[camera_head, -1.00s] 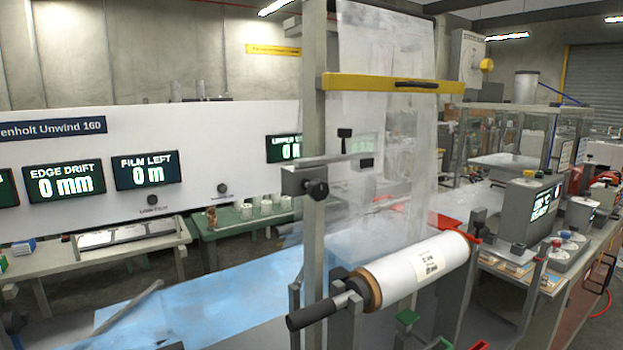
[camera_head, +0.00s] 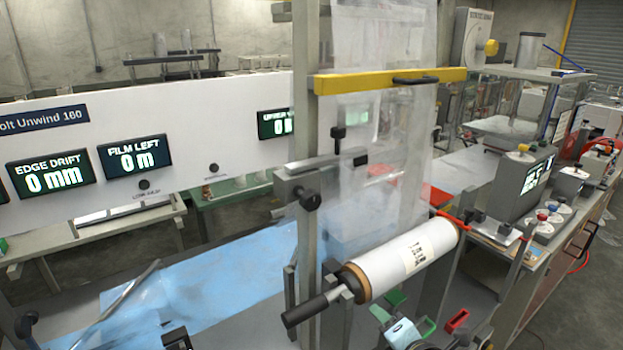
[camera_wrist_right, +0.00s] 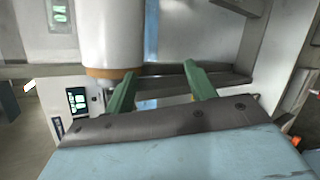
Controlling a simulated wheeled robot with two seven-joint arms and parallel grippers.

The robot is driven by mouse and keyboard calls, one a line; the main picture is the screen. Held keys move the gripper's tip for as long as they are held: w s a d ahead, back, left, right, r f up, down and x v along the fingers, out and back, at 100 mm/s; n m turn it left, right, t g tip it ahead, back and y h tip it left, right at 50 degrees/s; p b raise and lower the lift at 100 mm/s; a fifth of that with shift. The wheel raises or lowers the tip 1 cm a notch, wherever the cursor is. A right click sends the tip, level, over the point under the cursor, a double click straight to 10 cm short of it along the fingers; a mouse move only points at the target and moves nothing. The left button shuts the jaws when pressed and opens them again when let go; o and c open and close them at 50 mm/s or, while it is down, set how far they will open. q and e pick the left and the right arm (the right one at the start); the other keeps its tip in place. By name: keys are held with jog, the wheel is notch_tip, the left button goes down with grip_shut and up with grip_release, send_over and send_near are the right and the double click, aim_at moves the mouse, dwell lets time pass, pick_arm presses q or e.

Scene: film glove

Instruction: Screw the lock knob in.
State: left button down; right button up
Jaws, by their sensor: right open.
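A black round knob (camera_head: 307,200) sits on the grey clamp bracket (camera_head: 320,170) of the upright post; I cannot tell how far it is screwed in. A smaller black knob (camera_head: 338,133) stands above the bracket's arm. My right gripper (camera_head: 403,316) is low in the head view, below the white film roll (camera_head: 410,258) and apart from the knobs. In the right wrist view its two green fingers (camera_wrist_right: 160,75) are spread with nothing between them. The roll (camera_wrist_right: 108,35) and its brown core end show beyond the left finger. My left gripper is not seen.
The black-ended roll shaft (camera_head: 305,311) sticks out towards the lower left. A yellow bar (camera_head: 390,82) crosses the hanging clear film (camera_head: 375,170). Blue film (camera_head: 200,292) lies on the left. A bench with a control box (camera_head: 522,180) stands at the right.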

jog(key=s+a+r+n+t+y+p, duration=0.1)
jog(key=a+r+n, duration=0.1)
jog(key=r+n, duration=0.35)
jog(key=a+r+n+t+y+p, duration=0.1)
jog(key=a+r+n, duration=0.1)
jog(key=r, duration=0.7)
jog(key=n+y+p, duration=0.1)
jog(key=n+y, duration=0.4)
jog(key=n, duration=0.7)
send_near(314, 202)
pick_arm(q)
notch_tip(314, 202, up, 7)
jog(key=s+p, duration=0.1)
jog(key=p, duration=0.1)
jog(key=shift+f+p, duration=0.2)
jog(key=shift+p, duration=0.2)
pick_arm(e)
jog(key=x, duration=1)
jog(key=shift+w+a, duration=0.25)
jog(key=shift+w, duration=0.05)
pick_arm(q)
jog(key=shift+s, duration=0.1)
pick_arm(e)
jog(key=c, duration=1)
